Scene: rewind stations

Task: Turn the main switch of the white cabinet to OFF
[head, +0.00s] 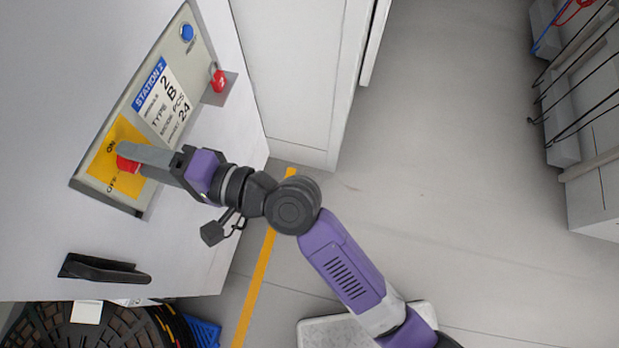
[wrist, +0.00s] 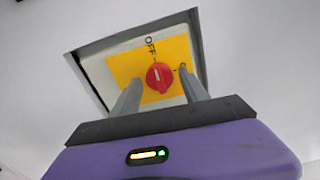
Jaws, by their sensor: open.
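The white cabinet (head: 50,120) fills the left of the head view, with a tilted grey-framed panel on its face. The main switch is a red round knob (wrist: 160,77) on a yellow plate (wrist: 123,66). In the wrist view a pale mark on the knob runs roughly in line with the OFF label (wrist: 150,45) above it. The opposite label at right is partly hidden by a finger. My gripper (wrist: 158,78) is open, with one finger on each side of the knob. I cannot tell whether the fingers touch it. In the head view the fingers partly cover the knob (head: 125,162).
A black handle (head: 104,269) sticks out below the panel. A dark round slotted object (head: 40,330) lies at lower left. The grey floor (head: 450,190) is clear at right.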

